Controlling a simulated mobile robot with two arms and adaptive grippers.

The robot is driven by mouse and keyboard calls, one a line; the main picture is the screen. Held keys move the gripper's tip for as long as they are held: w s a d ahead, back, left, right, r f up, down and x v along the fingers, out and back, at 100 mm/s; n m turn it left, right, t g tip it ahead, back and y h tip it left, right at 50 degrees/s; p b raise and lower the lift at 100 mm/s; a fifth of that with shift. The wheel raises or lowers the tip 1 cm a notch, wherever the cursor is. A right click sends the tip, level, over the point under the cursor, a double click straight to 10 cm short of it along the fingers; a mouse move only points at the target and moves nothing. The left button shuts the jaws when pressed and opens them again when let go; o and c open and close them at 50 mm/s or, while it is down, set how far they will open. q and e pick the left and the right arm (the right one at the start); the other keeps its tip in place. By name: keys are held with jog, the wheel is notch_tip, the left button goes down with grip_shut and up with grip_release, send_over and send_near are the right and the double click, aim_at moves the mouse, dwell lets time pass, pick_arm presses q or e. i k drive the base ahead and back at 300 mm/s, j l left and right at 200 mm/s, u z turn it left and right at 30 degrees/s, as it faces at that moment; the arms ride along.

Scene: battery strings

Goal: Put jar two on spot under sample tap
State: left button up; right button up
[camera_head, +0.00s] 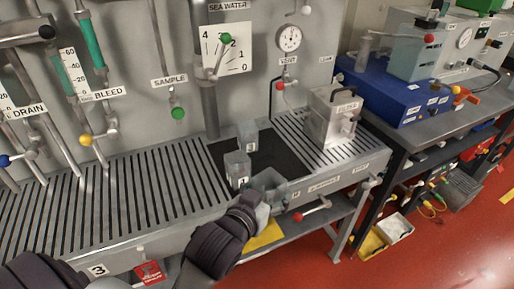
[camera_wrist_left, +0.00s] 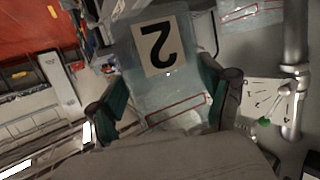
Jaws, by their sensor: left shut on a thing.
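Jar two (camera_wrist_left: 170,95) is a clear jar with a black 2 on a white label, upside down in the left wrist view. My left gripper (camera_wrist_left: 166,88) is shut on it, its green-padded fingers on either side. In the head view, the left gripper (camera_head: 266,190) and the jar are at the front edge of the dark mat (camera_head: 285,152). The sample tap (camera_head: 178,112) has a green knob under the SAMPLE label, left of the gripper. The slatted grating (camera_head: 130,190) lies below it; I cannot make out a marked spot. My right gripper is not in view.
Jar one (camera_head: 238,168) stands close left of the held jar, and jar three (camera_head: 248,134) stands behind it. A metal box (camera_head: 330,118) stands to the right. Valve pipes with a yellow knob (camera_head: 86,140) rise at left. The grating under the sample tap is clear.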

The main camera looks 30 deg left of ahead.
aim_at(188, 166)
jog(key=i+l+u, duration=0.15)
jog(key=u, duration=0.25)
jog(key=i+l+u, duration=0.1)
jog(key=l+u, duration=0.25)
jog(key=j+u, duration=0.1)
jog(key=u, duration=0.35)
